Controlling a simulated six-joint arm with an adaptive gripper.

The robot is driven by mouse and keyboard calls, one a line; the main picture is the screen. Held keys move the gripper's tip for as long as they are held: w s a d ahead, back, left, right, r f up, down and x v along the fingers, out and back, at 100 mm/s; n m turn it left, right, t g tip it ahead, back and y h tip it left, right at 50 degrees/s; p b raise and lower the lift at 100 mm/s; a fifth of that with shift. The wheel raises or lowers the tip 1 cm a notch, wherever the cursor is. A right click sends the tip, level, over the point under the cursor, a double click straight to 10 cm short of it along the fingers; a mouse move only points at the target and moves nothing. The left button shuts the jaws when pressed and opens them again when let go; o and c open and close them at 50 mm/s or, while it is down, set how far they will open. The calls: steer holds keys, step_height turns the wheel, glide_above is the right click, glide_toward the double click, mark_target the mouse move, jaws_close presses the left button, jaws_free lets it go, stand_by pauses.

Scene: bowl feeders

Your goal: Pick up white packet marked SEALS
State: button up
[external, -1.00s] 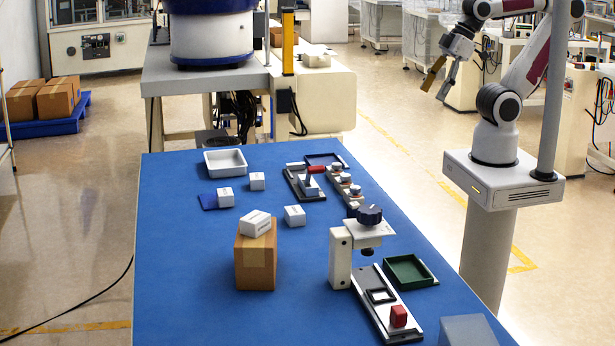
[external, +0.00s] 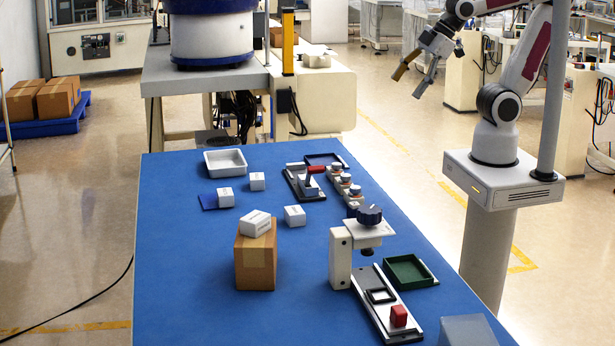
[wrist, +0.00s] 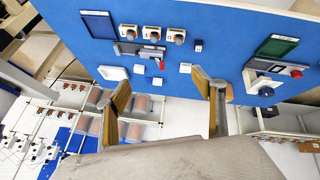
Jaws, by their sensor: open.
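Several small white packets are in the external view, and their print is too small to read, so I cannot tell which is marked SEALS. One packet (external: 255,223) lies tilted on top of a cardboard box (external: 256,262). One packet (external: 225,197) is by a dark blue pad, another packet (external: 257,181) stands near the white tray (external: 225,170), and one more packet (external: 294,215) is on the blue table. My gripper (external: 409,84) is open and empty, high beyond the table's right side. Its spread fingers also show in the wrist view (wrist: 160,92).
A press-like stand (external: 342,258) with a dark knob is on the table's right half. A green tray (external: 430,282) and a rail with a red block (external: 398,316) are near it. A toggle clamp (external: 310,182) sits farther back. The table's left front (external: 185,290) is clear.

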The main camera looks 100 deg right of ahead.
steer(key=w+d+n+t+h, duration=0.1)
steer(key=w+d+n, duration=0.3)
steer(key=w, duration=0.3)
steer(key=w+d+n+t+h, duration=0.1)
steer(key=w+d+n, duration=0.3)
steer(key=w, duration=0.4)
steer(key=n+t+y, duration=0.3)
steer(key=n, duration=1.6)
glide_above(263, 175)
steer(key=s+d, duration=0.2)
steer(key=s, duration=0.3)
step_height(263, 175, down, 17)
step_height(263, 175, down, 11)
steer(key=n+y, duration=0.1)
steer(key=n, duration=0.3)
steer(key=n+t+y, duration=0.1)
steer(key=n+y, duration=0.1)
steer(key=n, duration=0.2)
steer(key=shift+a+y, duration=0.15)
steer(key=shift+y, duration=0.15)
steer(key=shift+s+a+f+n+t, duration=0.1)
steer(key=shift+f+n+t, duration=0.25)
steer(key=shift+n, duration=0.15)
steer(key=shift+x, duration=1.3)
